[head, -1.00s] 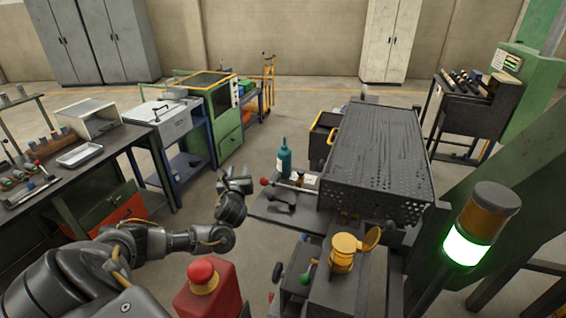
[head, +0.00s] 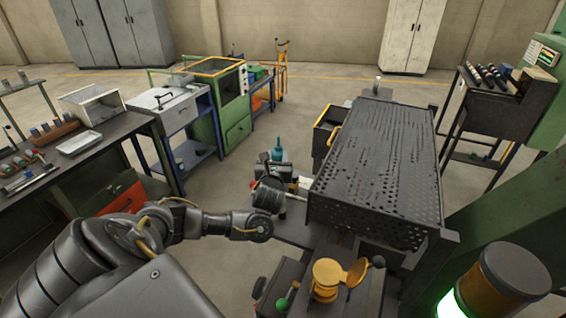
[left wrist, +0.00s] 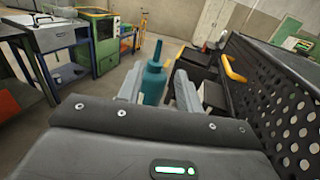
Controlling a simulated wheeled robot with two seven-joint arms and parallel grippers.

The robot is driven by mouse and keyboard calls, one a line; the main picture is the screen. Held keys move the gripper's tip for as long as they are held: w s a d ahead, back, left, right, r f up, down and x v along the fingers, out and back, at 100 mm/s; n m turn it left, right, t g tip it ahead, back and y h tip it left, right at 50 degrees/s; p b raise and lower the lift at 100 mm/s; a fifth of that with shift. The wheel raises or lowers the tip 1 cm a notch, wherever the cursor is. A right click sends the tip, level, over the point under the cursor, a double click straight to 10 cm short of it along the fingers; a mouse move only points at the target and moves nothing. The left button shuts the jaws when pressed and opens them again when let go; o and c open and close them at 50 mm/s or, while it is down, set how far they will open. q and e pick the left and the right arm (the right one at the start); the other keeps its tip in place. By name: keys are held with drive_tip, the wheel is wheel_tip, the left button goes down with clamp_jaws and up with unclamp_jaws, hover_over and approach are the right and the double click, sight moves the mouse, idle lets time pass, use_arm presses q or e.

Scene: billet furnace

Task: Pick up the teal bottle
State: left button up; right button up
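The teal bottle (head: 278,152) stands upright at the left end of the dark shelf beside the perforated box. Its lower part is hidden by my left gripper (head: 271,172) in the head view. In the left wrist view the bottle (left wrist: 153,82) shows beyond the gripper body, between the two pale fingers of my left gripper (left wrist: 158,88). The fingers are spread, with a visible gap on the right side of the bottle. I cannot tell how deep the bottle sits between them. My right gripper is not in view.
The black perforated box (head: 370,165) is close to the right of the bottle, with a yellow handle (left wrist: 232,68) near it. A yellow cup with a lid (head: 327,279) is in front. Open floor (head: 220,180) is on the left, before the workbench (head: 75,165).

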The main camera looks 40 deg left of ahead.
sight(279, 143)
use_arm(q)
drive_tip(key=x, duration=0.4)
drive_tip(key=shift+a+r, duration=0.1)
drive_tip(key=shift+a, duration=0.45)
drive_tip(key=shift+w+a, duration=0.2)
drive_tip(key=shift+w, duration=0.25)
drive_tip(key=x, duration=0.4)
drive_tip(key=shift+w, duration=0.1)
drive_tip(key=shift+w+a+f, duration=0.2)
drive_tip(key=shift+w+a, duration=0.05)
drive_tip(key=shift+w, duration=0.15)
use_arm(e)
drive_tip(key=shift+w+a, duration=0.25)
use_arm(q)
drive_tip(key=shift+s+r, duration=0.1)
drive_tip(key=shift+c, duration=1)
drive_tip(key=c, duration=0.5)
clamp_jaws()
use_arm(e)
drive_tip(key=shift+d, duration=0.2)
